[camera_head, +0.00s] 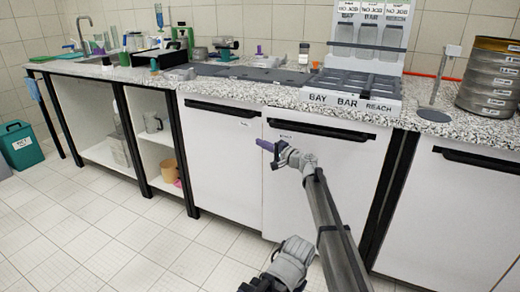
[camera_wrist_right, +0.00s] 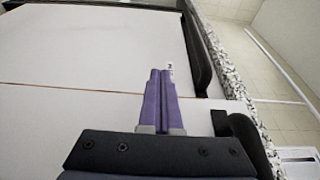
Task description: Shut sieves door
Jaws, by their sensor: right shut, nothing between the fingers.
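Two white cabinet doors sit side by side under the counter, the left door (camera_head: 222,165) and the right door (camera_head: 325,185), each with a black handle. Which one is the sieves door cannot be read. Both look flush or nearly flush; a small gap cannot be ruled out. My right gripper (camera_head: 262,144) is shut and empty, its purple fingers pointing left near the seam between the doors. In the right wrist view the fingertips (camera_wrist_right: 160,72) reach past the seam, over the left door (camera_wrist_right: 90,45), near a small label. Contact cannot be told.
The speckled counter (camera_head: 270,94) overhangs the doors. Open shelves (camera_head: 150,130) lie left of the doors. The tiled floor (camera_head: 130,235) in front is clear.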

